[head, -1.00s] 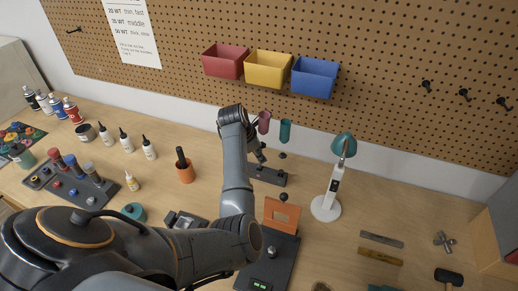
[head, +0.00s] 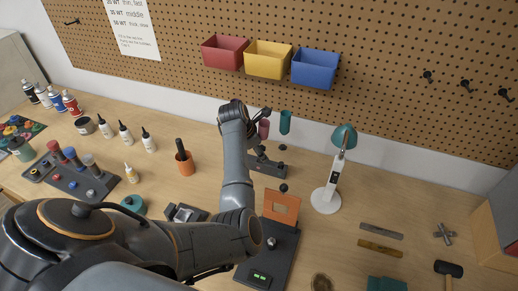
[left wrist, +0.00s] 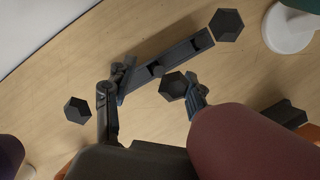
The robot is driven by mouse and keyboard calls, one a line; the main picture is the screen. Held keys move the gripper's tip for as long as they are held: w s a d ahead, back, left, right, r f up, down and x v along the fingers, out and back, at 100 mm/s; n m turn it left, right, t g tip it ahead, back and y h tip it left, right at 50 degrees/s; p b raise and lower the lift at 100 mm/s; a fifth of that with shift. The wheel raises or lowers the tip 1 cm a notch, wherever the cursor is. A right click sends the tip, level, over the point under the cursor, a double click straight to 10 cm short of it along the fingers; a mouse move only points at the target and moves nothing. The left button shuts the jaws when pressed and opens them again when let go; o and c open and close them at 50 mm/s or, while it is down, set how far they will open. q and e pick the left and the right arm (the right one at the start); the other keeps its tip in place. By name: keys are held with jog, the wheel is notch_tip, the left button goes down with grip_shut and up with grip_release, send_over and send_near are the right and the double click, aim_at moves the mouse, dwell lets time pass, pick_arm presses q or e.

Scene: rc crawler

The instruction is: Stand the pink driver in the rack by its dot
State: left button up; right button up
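The pink driver (head: 264,129) is upright, handle up, above the dark rack (head: 268,167). In the left wrist view its maroon-pink handle (left wrist: 250,143) is large at lower right, with a dark hex collar (left wrist: 172,85) over the rack (left wrist: 185,52) near its middle. Its tip is hidden, so I cannot tell how it is seated. My left gripper (left wrist: 155,82) is open, fingers wide apart over the rack; the pink handle covers part of the right finger. A teal driver (head: 285,122) stands at the rack's right end. A purple handle (left wrist: 10,157) is at left. No coloured dot is readable. My right gripper is out of view.
A white lamp with a teal head (head: 344,136) stands right of the rack. An orange frame (head: 281,207) on a dark base is in front. An orange cup (head: 185,164) is left. Red, yellow and blue bins hang on the pegboard behind. The table's right part has free room.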

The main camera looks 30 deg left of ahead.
pick_arm(q)
jog(key=shift+r, duration=0.1)
jog(key=v, duration=1.1)
jog(key=shift+r, duration=0.4)
jog(key=shift+s, duration=0.15)
dwell(0.3)
